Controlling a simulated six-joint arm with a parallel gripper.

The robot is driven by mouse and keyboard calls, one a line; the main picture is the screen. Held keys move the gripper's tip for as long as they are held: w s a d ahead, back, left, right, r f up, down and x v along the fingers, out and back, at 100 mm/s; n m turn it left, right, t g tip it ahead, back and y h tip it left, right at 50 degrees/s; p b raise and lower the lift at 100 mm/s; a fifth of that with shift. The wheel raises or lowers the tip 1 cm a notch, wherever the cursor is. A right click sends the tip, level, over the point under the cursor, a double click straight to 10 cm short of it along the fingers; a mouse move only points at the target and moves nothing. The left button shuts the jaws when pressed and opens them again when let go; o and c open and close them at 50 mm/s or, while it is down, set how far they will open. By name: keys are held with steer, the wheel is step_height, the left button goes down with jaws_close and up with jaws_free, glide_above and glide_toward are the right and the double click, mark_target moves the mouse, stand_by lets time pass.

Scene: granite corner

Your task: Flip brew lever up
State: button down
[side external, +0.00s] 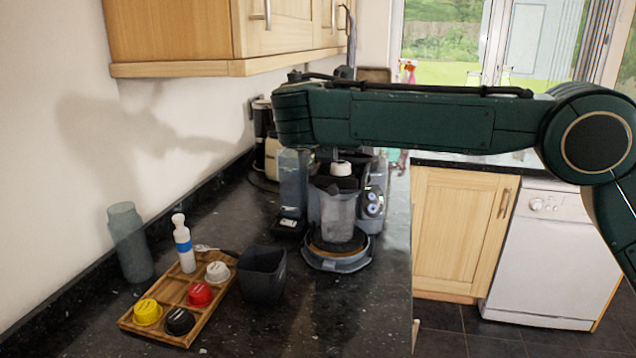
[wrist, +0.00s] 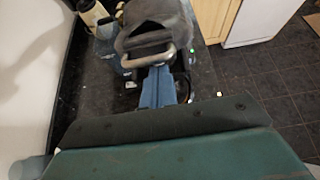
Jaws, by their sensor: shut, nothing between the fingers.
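The capsule coffee machine stands on the dark counter, partly hidden behind my arm in the side view, with its round drip base (side external: 337,262) and a clear grey container showing below. In the wrist view, a dark grey rounded head (wrist: 155,22) is at the top, with a metal loop handle (wrist: 150,59), apparently the brew lever, at its near edge. A narrow blue-grey part (wrist: 157,90) lies below the loop. Contact with the lever cannot be seen.
A wooden tray (side external: 212,300) with several coloured capsules and a white-and-blue bottle (side external: 184,245) is at the front left. A dark bin (side external: 262,275) stands beside it and a grey cylinder (side external: 130,242) by the wall. Wall cupboards (side external: 180,35) hang above. The front right counter is clear.

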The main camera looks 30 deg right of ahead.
step_height(320, 180, down, 12)
steer(key=s+a+r, duration=0.1)
steer(key=s+a, duration=0.1)
steer(key=f+v, duration=0.1)
steer(key=v, duration=0.8)
steer(key=s+d+r+m+g+y, duration=0.1)
steer(key=s+d+r+m+y, duration=0.15)
steer(key=d+m, duration=0.35)
steer(key=s+d+r+m+g+y, duration=0.1)
steer(key=s+d+r+m, duration=0.25)
steer(key=d, duration=0.45)
steer(key=s+d+f+m+y, duration=0.1)
steer(key=s+d+m, duration=0.2)
steer(key=s+m, duration=0.2)
steer(key=s+d+m+y, duration=0.2)
steer(key=s+d+m, duration=0.2)
steer(key=s, duration=0.5)
steer(key=shift+s+f+m, duration=0.15)
steer(key=shift+f+m, duration=0.25)
steer(key=shift+m, duration=0.65)
steer(key=shift+d, duration=0.15)
